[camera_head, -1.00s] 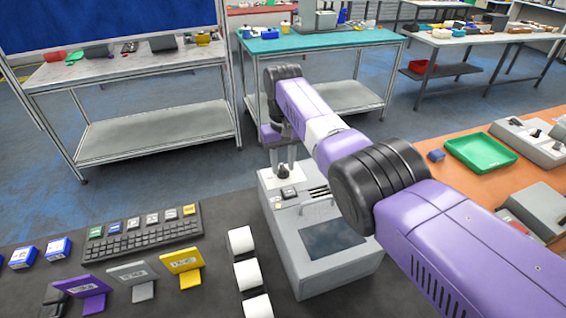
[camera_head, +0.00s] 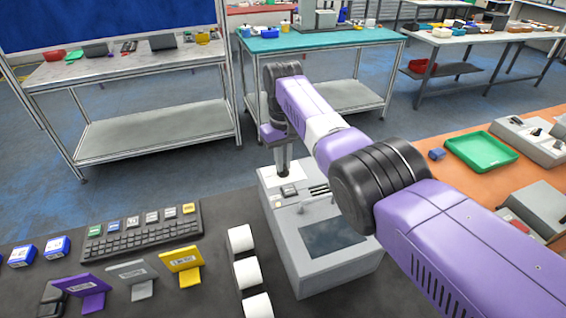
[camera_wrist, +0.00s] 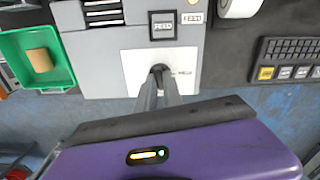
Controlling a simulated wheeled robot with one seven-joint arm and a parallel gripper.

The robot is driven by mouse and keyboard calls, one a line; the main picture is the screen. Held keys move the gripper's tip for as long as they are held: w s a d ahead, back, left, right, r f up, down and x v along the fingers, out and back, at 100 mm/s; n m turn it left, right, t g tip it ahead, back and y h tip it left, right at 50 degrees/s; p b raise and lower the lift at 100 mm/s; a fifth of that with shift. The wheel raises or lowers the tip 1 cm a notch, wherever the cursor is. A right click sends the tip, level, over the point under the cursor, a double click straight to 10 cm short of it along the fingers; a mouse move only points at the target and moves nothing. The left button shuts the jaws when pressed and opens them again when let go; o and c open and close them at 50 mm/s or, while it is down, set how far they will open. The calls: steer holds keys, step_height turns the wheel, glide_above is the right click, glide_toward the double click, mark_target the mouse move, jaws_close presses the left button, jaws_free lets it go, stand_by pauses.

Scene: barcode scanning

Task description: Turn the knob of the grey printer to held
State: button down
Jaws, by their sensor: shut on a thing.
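The grey printer (camera_head: 345,268) stands on the dark table beneath my arm. Its knob (camera_wrist: 158,69) is dark and sits on a white plate (camera_wrist: 132,64), which also shows at the printer's far end in the head view. My gripper (camera_wrist: 159,74) points down, with its fingertips shut on the knob. It shows at the printer's far left corner in the head view (camera_head: 284,168). A small label that seems to read HELD (camera_wrist: 184,73) is right of the knob in the wrist view. The knob's pointer is largely hidden by the fingers, so its exact setting cannot be told.
A black FEED button (camera_wrist: 163,26) sits near the knob. White rolls (camera_head: 248,273) stand left of the printer, with a keyboard (camera_head: 140,240) and colored label cards (camera_head: 181,258) farther left. A green tray (camera_head: 482,152) is on the orange table at right.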

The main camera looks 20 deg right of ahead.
steer(key=n, duration=0.4)
steer(key=shift+n+b, duration=0.3)
steer(key=shift+b, duration=0.1)
steer(key=n, duration=0.3)
steer(key=shift+n, duration=0.3)
steer(key=n+b, duration=0.1)
steer(key=n, duration=0.3)
steer(key=shift+n, duration=1.8)
steer(key=c, duration=1.5)
jaws_free()
steer(key=shift+r+b, duration=0.9)
steer(key=shift+r, duration=3.05)
